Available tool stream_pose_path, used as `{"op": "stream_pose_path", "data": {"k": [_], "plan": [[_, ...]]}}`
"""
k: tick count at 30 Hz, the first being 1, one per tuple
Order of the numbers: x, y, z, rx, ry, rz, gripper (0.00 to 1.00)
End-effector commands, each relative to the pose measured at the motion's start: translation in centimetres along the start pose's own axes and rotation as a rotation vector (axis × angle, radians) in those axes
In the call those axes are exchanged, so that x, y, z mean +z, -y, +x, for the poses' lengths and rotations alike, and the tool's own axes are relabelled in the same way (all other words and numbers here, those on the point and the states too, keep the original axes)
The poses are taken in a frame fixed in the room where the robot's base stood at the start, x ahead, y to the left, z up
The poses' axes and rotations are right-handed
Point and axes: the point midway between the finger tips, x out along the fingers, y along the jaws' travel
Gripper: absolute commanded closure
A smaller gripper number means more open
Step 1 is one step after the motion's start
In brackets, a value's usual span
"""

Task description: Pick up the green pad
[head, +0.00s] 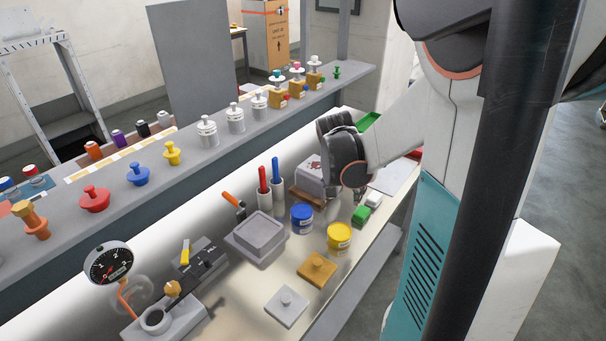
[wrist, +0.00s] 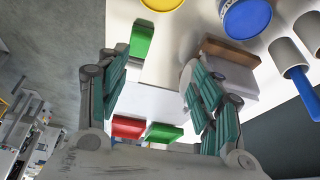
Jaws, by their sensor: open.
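A flat green pad (wrist: 163,132) lies beside a red pad (wrist: 128,127) in the lower middle of the wrist view, beyond a white sheet (wrist: 165,103). In the head view the green pad (head: 368,121) shows behind my arm, partly hidden. My gripper (wrist: 150,78) is open and empty, with its two fingers apart above the table. In the head view my gripper (head: 347,192) points down near a small green-and-white block (head: 361,214). This block (wrist: 142,38) shows by the left finger in the wrist view.
A blue jar (head: 302,217) and a yellow jar (head: 339,237) stand near my gripper. A grey box on a brown base (head: 308,198) is close on its left. A long shelf (head: 190,165) with several knobbed items runs behind the table.

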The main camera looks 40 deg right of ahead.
Motion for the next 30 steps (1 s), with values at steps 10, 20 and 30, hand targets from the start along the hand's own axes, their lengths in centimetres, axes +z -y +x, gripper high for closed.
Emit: {"op": "stream_pose_path", "data": {"k": [10,20,30], "plan": [[-1.1,-2.5,4.3,0.054,0.003,0.066,0.40],[-1.0,-2.7,9.2,0.052,0.003,0.063,0.40],[-1.0,-3.4,11.6,0.053,0.003,0.065,0.40]]}}
